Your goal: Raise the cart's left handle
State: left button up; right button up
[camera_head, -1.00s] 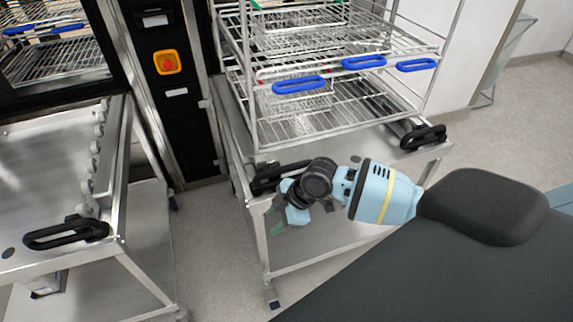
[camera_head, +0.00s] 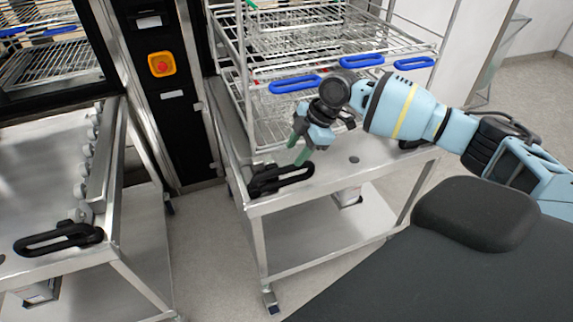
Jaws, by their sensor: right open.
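The cart (camera_head: 330,183) is a steel trolley in the middle of the head view, with a wire rack on top. Its left handle (camera_head: 282,178) is a black loop at the near left corner and appears to lie low along the front edge. My right gripper (camera_head: 298,148) has green fingertips and is open and empty. In the picture it is just above and behind the left handle; I cannot tell whether a fingertip touches it. The cart's right handle (camera_head: 410,144) is mostly hidden by my right arm. My left gripper is out of view.
The wire rack (camera_head: 262,125) with blue clips (camera_head: 294,84) stands close behind my right gripper. A second steel cart (camera_head: 75,262) with a black handle (camera_head: 58,238) is at the left. A black panel with a red button (camera_head: 162,64) stands between. Floor shows between the carts.

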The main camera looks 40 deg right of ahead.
aim_at(285, 168)
jog(key=x, duration=0.6)
jog(key=shift+a+f, duration=0.15)
jog(key=shift+f, duration=0.2)
grip_shut()
